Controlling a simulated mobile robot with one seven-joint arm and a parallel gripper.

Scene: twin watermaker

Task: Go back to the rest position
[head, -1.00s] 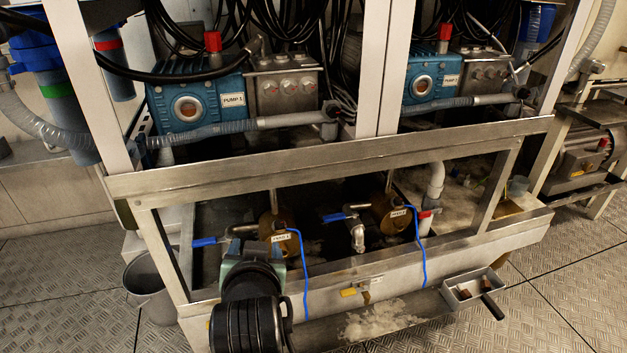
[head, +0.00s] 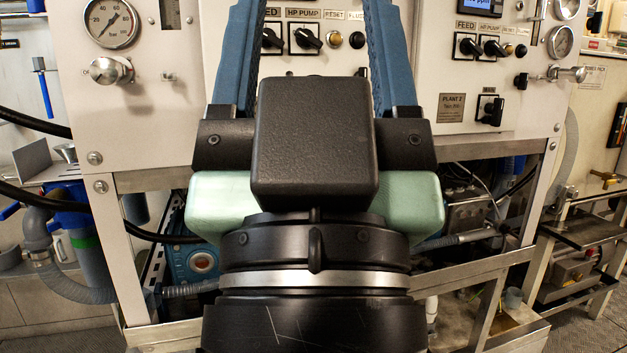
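My gripper (head: 313,40) is raised close in front of the head camera, in the middle of the view. Its two blue fingers point up and stand wide apart, with nothing seen between them. Their tips run out of the top of the picture. The black wrist and pale green gripper body hide the middle of the watermaker frame (head: 470,268) behind.
The white control panel (head: 130,120) carries a round gauge (head: 111,22), knobs and switches. A plant 2 panel (head: 480,115) is on the right. A blue pump (head: 200,262) shows low at left. A side bench (head: 580,230) stands at right.

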